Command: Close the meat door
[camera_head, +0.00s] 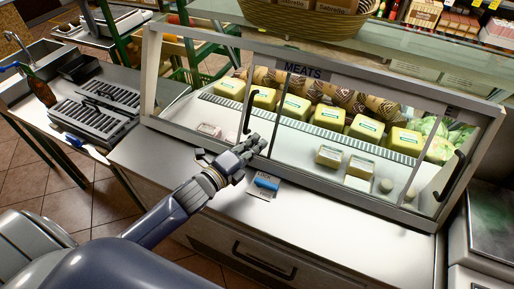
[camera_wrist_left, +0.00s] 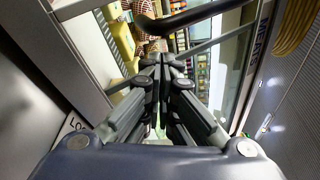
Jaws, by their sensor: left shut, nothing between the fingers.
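The glass-fronted meat case with its MEATS sign (camera_head: 302,70) stands across the middle of the head view. A black upright door handle (camera_head: 247,112) shows left of centre on its front, and another handle (camera_head: 449,176) is at the right end. How far the glass panels stand open is hard to tell. My left gripper (camera_head: 257,143) is shut and empty, just below and right of the left handle. In the left wrist view its closed fingers (camera_wrist_left: 163,62) point at the case, with a black handle bar (camera_wrist_left: 195,17) just beyond the tips. My right gripper is not in view.
Yellow packs (camera_head: 297,106), wrapped rolls and small packages lie inside the case. A blue item on a white card (camera_head: 266,183) lies on the front counter ledge (camera_head: 330,215) beneath my gripper. A side counter with black trays (camera_head: 95,118) is at left.

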